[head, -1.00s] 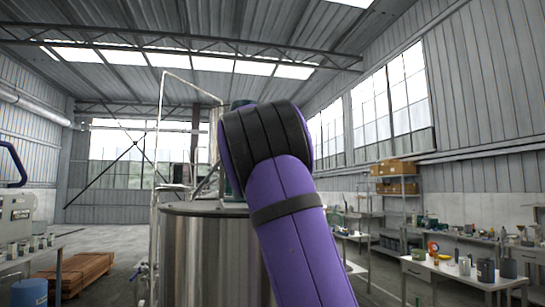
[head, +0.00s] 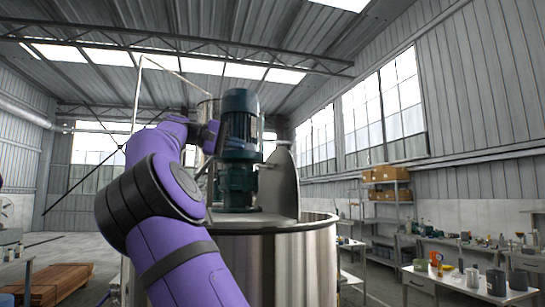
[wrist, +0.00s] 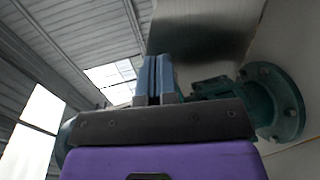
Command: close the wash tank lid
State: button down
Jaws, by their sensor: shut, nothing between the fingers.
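The wash tank (head: 285,262) is a tall stainless cylinder in the middle of the head view. Its lid (head: 284,185) stands open, upright on the tank top behind and right of the green motor. A dark brushed metal sheet (wrist: 205,30), apparently the lid, lies beyond the fingertips. I cannot tell whether they touch it.
The green motor (head: 240,125) rises from the tank top close to my arm. Its green flange (wrist: 283,105) shows right of my gripper in the wrist view. Workbenches (head: 455,285) and shelves (head: 390,195) stand at the right. Timber (head: 50,282) lies on the floor at the left.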

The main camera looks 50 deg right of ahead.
aim_at(290, 155)
jog(key=x, duration=1.4)
jog(key=shift+s+a, duration=0.1)
jog(key=shift+s+d+y, duration=0.3)
jog(key=shift+d+y, duration=0.05)
jog(key=shift+y, duration=0.05)
jog(key=s+d+f+t+y, duration=0.4)
jog(key=s+d+y, duration=0.2)
jog(key=d, duration=0.3)
jog(key=s+d+f+t+y, duration=0.1)
jog(key=d+f+t+y, duration=0.1)
jog(key=f, duration=0.4)
jog(key=s+d+f+t+y, duration=0.1)
jog(key=d+f+t+y, duration=0.1)
jog(key=f+y, duration=0.3)
jog(key=shift+s+d+f, duration=0.35)
jog(key=shift+d+f, duration=0.35)
jog(key=shift+f, duration=0.2)
jog(key=shift+f, duration=0.15)
